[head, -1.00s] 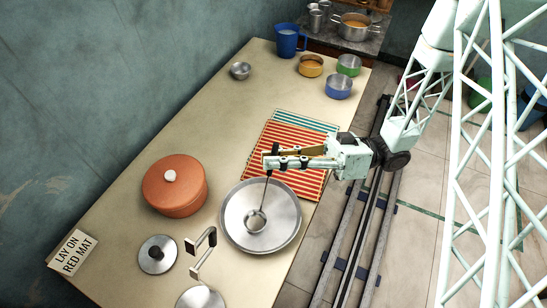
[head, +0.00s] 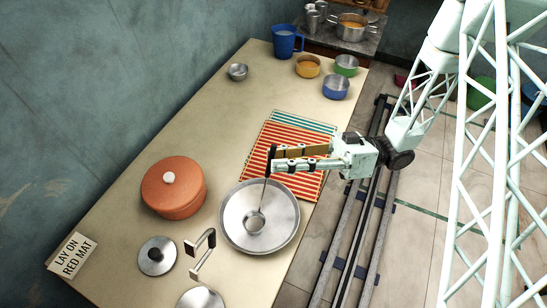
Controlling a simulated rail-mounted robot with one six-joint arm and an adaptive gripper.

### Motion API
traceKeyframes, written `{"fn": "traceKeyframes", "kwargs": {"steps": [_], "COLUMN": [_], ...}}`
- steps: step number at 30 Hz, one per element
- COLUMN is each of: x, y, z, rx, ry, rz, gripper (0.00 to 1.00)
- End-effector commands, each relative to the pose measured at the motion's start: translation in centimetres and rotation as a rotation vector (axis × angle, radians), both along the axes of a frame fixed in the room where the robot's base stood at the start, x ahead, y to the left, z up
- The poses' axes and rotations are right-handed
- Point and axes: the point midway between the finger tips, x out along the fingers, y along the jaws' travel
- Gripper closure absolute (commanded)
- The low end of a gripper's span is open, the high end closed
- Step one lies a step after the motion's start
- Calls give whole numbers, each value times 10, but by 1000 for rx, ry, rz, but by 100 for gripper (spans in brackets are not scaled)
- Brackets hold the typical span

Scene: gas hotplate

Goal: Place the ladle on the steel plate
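The ladle (head: 254,221) has a steel bowl and a long dark handle. Its bowl lies inside the round steel plate (head: 238,242), and its handle stands steeply up from the bowl. My gripper (head: 278,160) is above the plate's far right side, with its fingers pointing left. The fingers appear spread, with a brown inner face showing. The upper end of the handle shows at the fingertips. Any contact between handle and fingers is too small to tell.
A red striped mat (head: 262,148) and a teal striped mat (head: 310,122) lie behind. An orange lidded pot (head: 172,195), a lid (head: 155,258) and a bent metal stand (head: 203,250) are to the left. A "LAY ON RED MAT" sign (head: 73,256) is at the table edge.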

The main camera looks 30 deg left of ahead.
Motion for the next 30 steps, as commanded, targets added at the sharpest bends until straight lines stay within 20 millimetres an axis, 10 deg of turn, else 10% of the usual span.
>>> {"fn": "traceKeyframes", "kwargs": {"steps": [30], "x": [65], "y": [-69], "z": [-13], "rx": [0], "ry": [0], "rz": [1], "gripper": [78]}}
